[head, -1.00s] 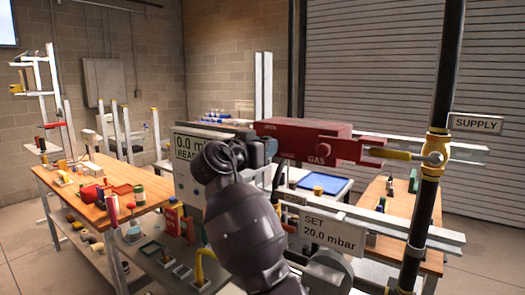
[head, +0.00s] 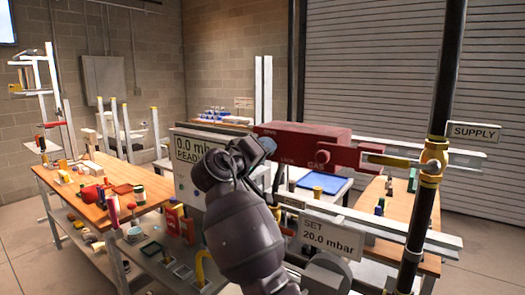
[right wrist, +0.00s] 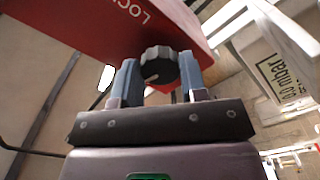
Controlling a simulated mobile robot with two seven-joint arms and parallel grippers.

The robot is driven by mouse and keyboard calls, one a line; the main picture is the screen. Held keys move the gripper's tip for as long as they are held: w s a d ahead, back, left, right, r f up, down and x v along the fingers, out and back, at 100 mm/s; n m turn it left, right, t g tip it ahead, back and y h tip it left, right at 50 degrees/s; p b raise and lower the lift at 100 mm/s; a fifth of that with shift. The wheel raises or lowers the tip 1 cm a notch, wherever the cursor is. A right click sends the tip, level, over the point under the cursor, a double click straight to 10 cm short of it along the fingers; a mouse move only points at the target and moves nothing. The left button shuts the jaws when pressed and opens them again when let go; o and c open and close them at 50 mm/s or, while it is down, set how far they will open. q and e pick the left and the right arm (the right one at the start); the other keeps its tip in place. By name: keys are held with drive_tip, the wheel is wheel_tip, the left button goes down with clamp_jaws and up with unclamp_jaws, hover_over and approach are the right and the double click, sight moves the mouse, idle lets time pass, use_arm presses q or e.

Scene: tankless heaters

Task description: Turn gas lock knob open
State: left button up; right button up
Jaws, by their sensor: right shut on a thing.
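The red gas lock box (head: 320,150) is mounted on a rail in the middle of the head view, with "LOCK" and "GAS" lettering on its front. It also fills the upper left of the right wrist view (right wrist: 90,30). The dark ridged gas lock knob (right wrist: 157,66) with a pale pointer line sits on the box's face. My right gripper (right wrist: 159,76) is shut on the knob, one blue-grey finger on each side. In the head view my right gripper (head: 264,148) is at the box's left end and hides the knob. My left gripper is not in view.
A yellow-handled valve (head: 395,160) on the dark supply pipe (head: 425,200) stands right of the box. A "SET 20.0 mbar" sign (head: 331,238) hangs below it. A pressure readout panel (head: 200,148) is left of my wrist. Cluttered workbenches (head: 90,190) stand at left.

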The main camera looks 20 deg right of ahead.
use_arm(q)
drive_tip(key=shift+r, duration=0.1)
use_arm(e)
drive_tip(key=shift+n, duration=0.9)
drive_tip(key=o, duration=0.9)
